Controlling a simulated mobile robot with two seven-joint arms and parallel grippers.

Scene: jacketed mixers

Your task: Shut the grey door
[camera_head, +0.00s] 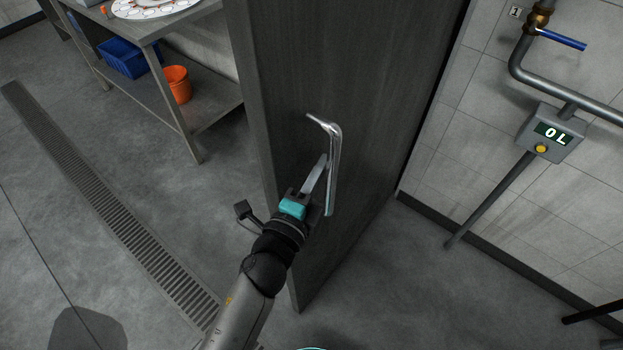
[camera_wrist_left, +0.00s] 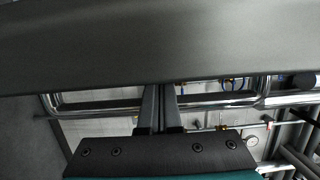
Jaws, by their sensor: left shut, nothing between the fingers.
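The grey door (camera_head: 360,65) stands open in the head view, its narrow edge turned towards me. A shiny metal bar handle (camera_head: 334,170) is on its face. My left gripper (camera_head: 322,163) is at the handle, with its fingers together, empty, and alongside the bar. In the left wrist view the door (camera_wrist_left: 150,45) fills the top and the handle (camera_wrist_left: 215,101) runs across the middle. The left fingers (camera_wrist_left: 161,92) cross the bar's line there; I cannot tell whether they touch it. My right gripper is not in view.
A steel table (camera_head: 196,135) with a blue crate (camera_head: 128,60) and an orange bucket (camera_head: 177,84) stands left of the door. A floor drain (camera_head: 110,215) runs at left. The tiled wall at right carries pipes and a grey display box (camera_head: 551,132). Floor beside the door is clear.

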